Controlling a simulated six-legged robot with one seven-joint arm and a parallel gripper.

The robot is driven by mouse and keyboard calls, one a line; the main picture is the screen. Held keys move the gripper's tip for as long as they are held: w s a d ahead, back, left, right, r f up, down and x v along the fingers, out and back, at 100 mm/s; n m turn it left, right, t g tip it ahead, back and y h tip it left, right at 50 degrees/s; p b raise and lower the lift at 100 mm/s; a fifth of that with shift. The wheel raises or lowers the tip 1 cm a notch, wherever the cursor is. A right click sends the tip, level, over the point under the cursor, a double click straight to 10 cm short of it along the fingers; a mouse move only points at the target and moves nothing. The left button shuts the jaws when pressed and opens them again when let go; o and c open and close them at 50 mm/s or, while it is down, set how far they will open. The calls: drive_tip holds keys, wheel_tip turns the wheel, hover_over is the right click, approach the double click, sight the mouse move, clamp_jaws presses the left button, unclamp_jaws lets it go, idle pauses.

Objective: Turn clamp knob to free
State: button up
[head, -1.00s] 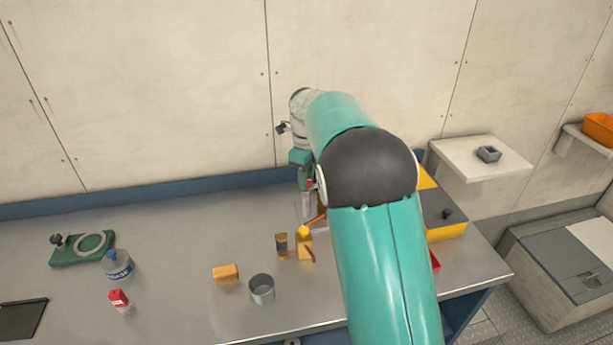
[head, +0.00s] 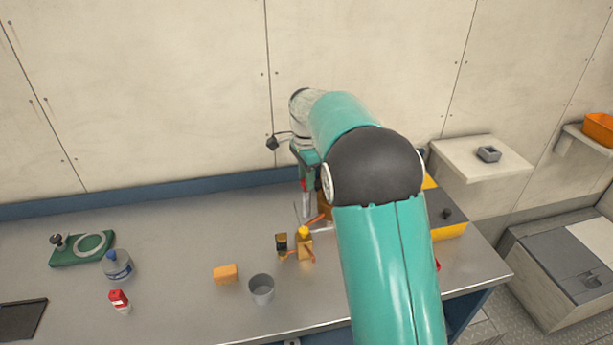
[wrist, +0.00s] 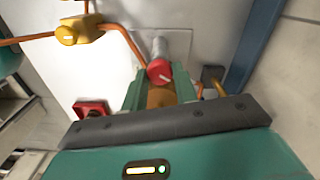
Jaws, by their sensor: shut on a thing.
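The clamp knob (wrist: 160,70) is red with a pale line on its face, at the end of a grey metal cylinder (wrist: 159,46). In the head view its red (head: 303,185) shows just under my gripper (head: 306,170), near the back of the bench. In the wrist view the green fingers of my gripper (wrist: 160,78) stand on either side of the knob and are shut on it. The pale line runs at a slant. A brown piece (wrist: 160,98) shows between the fingers; I cannot tell what it is. My arm hides the bench to the right.
Orange pipes with a yellow valve (wrist: 78,31) run close beside the knob. A red piece (wrist: 91,109) lies near the fingers. On the bench (head: 180,240) are an orange block (head: 226,273), a grey cup (head: 261,289), a bottle (head: 117,265) and a green plate (head: 70,255).

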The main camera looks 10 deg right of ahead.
drive_tip(key=n, duration=0.6)
drive_tip(key=shift+a+f, duration=0.15)
drive_tip(key=shift+a, duration=0.1)
drive_tip(key=shift+s+n, duration=0.1)
drive_tip(key=shift+n, duration=0.2)
drive_tip(key=o, duration=1)
drive_tip(key=shift+c, duration=0.2)
drive_tip(key=shift+d, duration=0.15)
drive_tip(key=shift+r, duration=0.4)
wheel_tip(320, 180, up, 13)
